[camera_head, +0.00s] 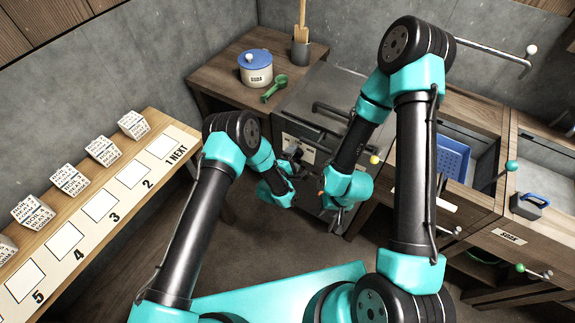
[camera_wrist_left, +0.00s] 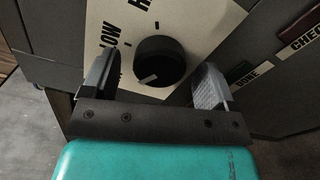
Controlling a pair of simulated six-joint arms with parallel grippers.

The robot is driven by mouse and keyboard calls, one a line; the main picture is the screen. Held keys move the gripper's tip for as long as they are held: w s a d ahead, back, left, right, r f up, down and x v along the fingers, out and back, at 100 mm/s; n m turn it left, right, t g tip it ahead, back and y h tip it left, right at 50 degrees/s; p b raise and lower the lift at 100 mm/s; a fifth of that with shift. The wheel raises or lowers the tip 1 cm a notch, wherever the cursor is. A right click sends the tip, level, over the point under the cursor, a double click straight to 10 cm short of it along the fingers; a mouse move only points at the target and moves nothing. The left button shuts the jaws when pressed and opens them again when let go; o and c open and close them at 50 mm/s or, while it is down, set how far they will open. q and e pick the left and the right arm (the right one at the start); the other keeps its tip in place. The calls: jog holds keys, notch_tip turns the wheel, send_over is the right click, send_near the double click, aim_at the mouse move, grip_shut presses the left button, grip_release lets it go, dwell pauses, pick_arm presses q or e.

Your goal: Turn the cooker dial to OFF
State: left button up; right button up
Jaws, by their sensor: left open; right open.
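The cooker dial (camera_wrist_left: 160,60) is a round black knob on a cream panel (camera_wrist_left: 215,22) in the left wrist view. Its white pointer mark faces the lower left of that picture. LOW is readable to the left and a partly cut-off word starting with H is above; no OFF label is visible. My left gripper (camera_wrist_left: 157,66) is open, with one finger on each side of the dial; contact cannot be told. In the head view my left gripper (camera_head: 293,170) is at the cooker front (camera_head: 298,148). My right gripper (camera_head: 335,212) is open, lower and to the right, apparently empty.
The cooker top has a dark bar handle (camera_head: 330,112). A blue-lidded pot (camera_head: 256,70) and green scoop (camera_head: 274,88) sit on the wooden counter behind. My right arm stands close beside my left gripper. A card shelf (camera_head: 100,206) is at left.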

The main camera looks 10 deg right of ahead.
pick_arm(q)
jog(key=v, duration=1.7)
jog(key=shift+s+a+r, duration=0.1)
jog(key=shift+s, duration=0.05)
jog(key=a+f+m+g+y, duration=0.1)
jog(key=a+m+g+y, duration=0.45)
jog(key=a, duration=0.85)
jog(key=s+a+r+m+g+y, duration=0.1)
jog(key=s+a+r+m+g, duration=0.1)
jog(key=s+a, duration=0.4)
jog(key=s+a+r+m+g+y, duration=0.2)
jog(key=s+a+m+g, duration=0.1)
jog(key=s+a, duration=0.4)
jog(key=shift+s+a+g, duration=0.2)
jog(key=shift+a+g, duration=0.35)
jog(key=shift+g, duration=0.3)
